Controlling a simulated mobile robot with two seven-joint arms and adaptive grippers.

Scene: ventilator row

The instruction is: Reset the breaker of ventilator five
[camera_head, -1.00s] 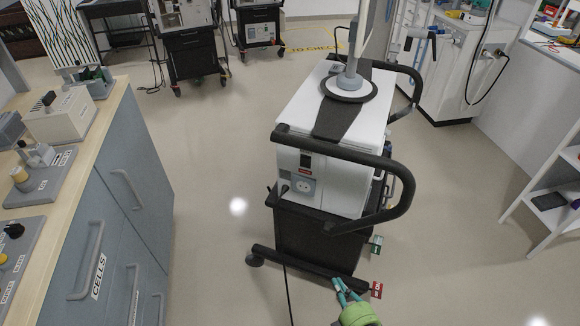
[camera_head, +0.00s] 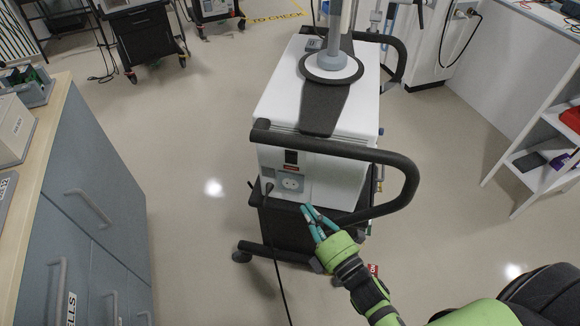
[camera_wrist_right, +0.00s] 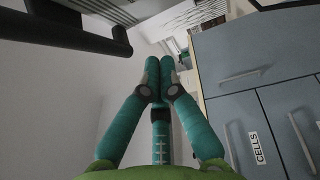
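A white ventilator (camera_head: 275,100) on a black wheeled cart stands in the middle of the head view. Its near face carries a small dark switch-like part (camera_head: 291,157), a red label (camera_head: 291,168) too small to read, and a grey socket panel (camera_head: 290,183). I cannot tell from the frames which number this ventilator has. My right gripper (camera_head: 307,208) is in front of the cart, just below and right of the socket panel, under the black handle. In the right wrist view its teal fingers (camera_wrist_right: 160,65) meet at the tips with nothing between them. My left gripper is out of view.
A black handle (camera_head: 350,150) curves out from the ventilator's near side. A black cable (camera_head: 275,250) runs down to the floor. A grey-blue cabinet (camera_head: 90,190) stands at left and a white shelf (camera_head: 520,160) at right. Floor between cabinet and cart is clear.

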